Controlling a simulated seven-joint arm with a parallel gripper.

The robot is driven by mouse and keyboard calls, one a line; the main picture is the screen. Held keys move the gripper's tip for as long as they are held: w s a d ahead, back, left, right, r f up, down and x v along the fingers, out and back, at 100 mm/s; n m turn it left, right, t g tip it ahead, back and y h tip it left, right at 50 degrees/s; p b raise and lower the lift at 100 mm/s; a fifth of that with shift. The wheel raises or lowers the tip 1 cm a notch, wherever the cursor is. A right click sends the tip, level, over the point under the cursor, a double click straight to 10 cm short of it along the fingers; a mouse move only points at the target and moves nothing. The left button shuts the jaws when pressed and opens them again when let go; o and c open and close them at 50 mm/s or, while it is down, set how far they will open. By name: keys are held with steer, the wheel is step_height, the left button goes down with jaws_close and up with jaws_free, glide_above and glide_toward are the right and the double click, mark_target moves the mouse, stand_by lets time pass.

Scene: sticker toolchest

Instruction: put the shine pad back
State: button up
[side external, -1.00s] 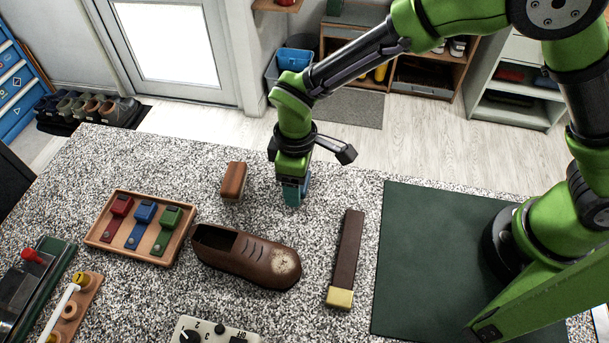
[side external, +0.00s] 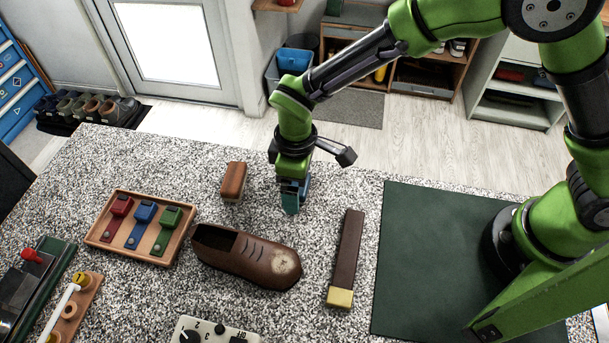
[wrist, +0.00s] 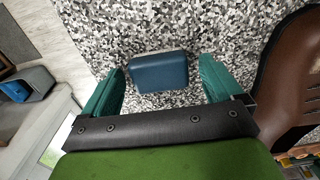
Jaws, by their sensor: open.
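A blue block with rounded edges, which I take for the shine pad (wrist: 158,72), lies on the speckled counter in the wrist view. My gripper (wrist: 162,88) is open, with one teal finger on each side of the block and a visible gap to each. In the side external view my gripper (side external: 291,203) points down, low over the counter's far part, and mostly hides the block. A brown shoe (side external: 245,258) with a pale scuffed toe stands nearer the camera.
A brown block (side external: 233,181) stands left of my gripper. A dark strip with a yellow end (side external: 346,257) lies to the right, before a dark green mat (side external: 430,260). A wooden tray (side external: 110,239) with red, blue and green pieces is at left.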

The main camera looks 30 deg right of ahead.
step_height(320, 180, up, 12)
steer(key=s+d+r+m+t+y, duration=0.25)
steer(key=d+r+m, duration=0.35)
steer(key=d+r, duration=0.55)
steer(key=s+d+m+t, duration=0.4)
steer(key=s+d+m, duration=0.3)
steer(key=d, duration=0.6)
steer(key=shift+s+r+t, duration=0.15)
steer(key=shift+s+t, duration=0.2)
steer(key=shift+s, duration=0.55)
